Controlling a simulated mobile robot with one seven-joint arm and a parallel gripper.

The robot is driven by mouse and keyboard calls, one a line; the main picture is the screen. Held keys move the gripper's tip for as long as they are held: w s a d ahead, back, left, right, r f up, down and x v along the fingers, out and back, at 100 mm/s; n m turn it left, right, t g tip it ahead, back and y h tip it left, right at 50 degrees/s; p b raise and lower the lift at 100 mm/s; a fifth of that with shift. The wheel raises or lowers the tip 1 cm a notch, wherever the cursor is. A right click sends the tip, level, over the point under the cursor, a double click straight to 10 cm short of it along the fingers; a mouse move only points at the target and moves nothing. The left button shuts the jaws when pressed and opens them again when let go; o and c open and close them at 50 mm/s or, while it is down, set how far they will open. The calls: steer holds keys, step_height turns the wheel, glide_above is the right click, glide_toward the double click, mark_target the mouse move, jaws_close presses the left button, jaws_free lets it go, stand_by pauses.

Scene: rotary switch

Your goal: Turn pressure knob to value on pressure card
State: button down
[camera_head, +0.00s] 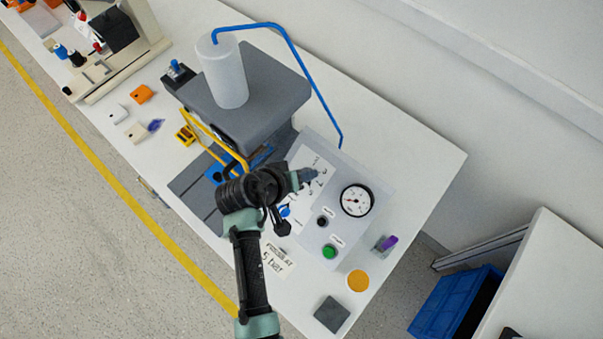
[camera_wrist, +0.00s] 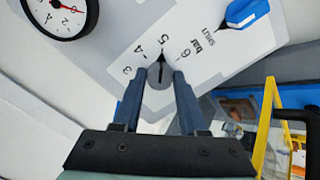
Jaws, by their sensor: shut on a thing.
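The pressure knob (camera_wrist: 158,101) is grey with a black pointer, seen between my fingers in the wrist view. Its pointer is directed at about the 5 on a printed scale (camera_wrist: 140,52) that shows 3 to 6 and "bar". My gripper (camera_wrist: 157,80) is shut on the knob, one finger on each side. In the head view my gripper (camera_head: 306,177) reaches the sloped control panel (camera_head: 372,226) and mostly hides the knob. The pressure card (camera_head: 277,262) lies on the table in front of the panel and reads "5 bar".
A round gauge (camera_head: 357,200) with a red needle is on the panel, beside a black button (camera_head: 322,221) and a green button (camera_head: 329,251). A blue pointer knob (camera_wrist: 243,13) is close by. A grey press with a white cylinder (camera_head: 223,72) and blue hose stands behind.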

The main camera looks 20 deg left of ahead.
stand_by(0.3)
steer(key=shift+c, duration=2.2)
jaws_free()
steer(key=v, duration=1.3)
steer(key=shift+b, duration=0.45)
steer(key=shift+w, duration=0.1)
